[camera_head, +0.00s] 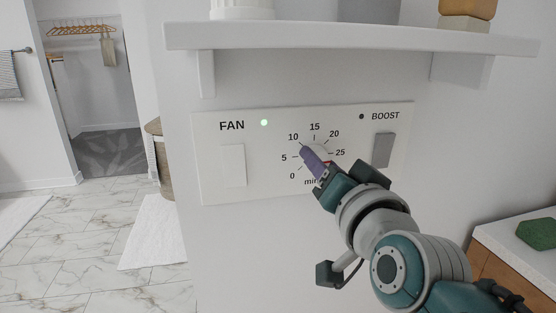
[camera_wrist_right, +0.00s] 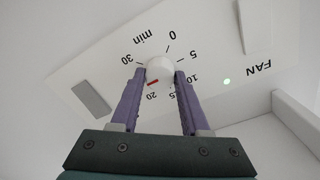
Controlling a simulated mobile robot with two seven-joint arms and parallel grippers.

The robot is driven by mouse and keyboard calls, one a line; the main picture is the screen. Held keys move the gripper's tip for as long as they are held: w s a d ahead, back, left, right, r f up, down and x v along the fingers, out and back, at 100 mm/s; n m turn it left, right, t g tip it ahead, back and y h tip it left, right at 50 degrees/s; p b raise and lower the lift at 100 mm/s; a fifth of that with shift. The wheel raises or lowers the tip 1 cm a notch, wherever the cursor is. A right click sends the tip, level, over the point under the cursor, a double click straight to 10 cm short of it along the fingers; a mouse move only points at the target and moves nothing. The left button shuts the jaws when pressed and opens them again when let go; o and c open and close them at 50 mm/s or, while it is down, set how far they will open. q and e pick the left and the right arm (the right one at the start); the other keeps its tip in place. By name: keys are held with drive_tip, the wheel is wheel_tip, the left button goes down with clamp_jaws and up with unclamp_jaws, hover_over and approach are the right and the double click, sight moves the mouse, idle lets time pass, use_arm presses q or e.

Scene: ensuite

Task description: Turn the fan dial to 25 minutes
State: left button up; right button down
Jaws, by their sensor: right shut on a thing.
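The fan dial is a round white knob (camera_wrist_right: 160,70) on a white wall panel (camera_head: 215,190), ringed by minute marks from 0 to 30. My right gripper (camera_head: 307,152) reaches it from the lower right. In the right wrist view its two purple fingers (camera_wrist_right: 160,78) are shut on the knob, one on each side. A red pointer mark (camera_wrist_right: 153,83) shows on the knob's edge, on the side of 20 and 25. The 25 label (camera_head: 340,153) shows in the head view but is hidden in the wrist view, so the exact reading is unclear. My left gripper is not in view.
A FAN rocker switch (camera_head: 233,165) with a lit green light (camera_head: 264,123) is left of the dial. A grey BOOST switch (camera_head: 384,149) is close to my right wrist. A white shelf (camera_head: 350,40) juts out above the panel. A counter (camera_head: 515,235) stands at lower right.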

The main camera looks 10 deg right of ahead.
idle(0.4)
drive_tip(key=shift+c, duration=1.9)
unclamp_jaws()
drive_tip(key=s, duration=1)
drive_tip(key=shift+r+p, duration=0.15)
drive_tip(key=shift+p, duration=0.2)
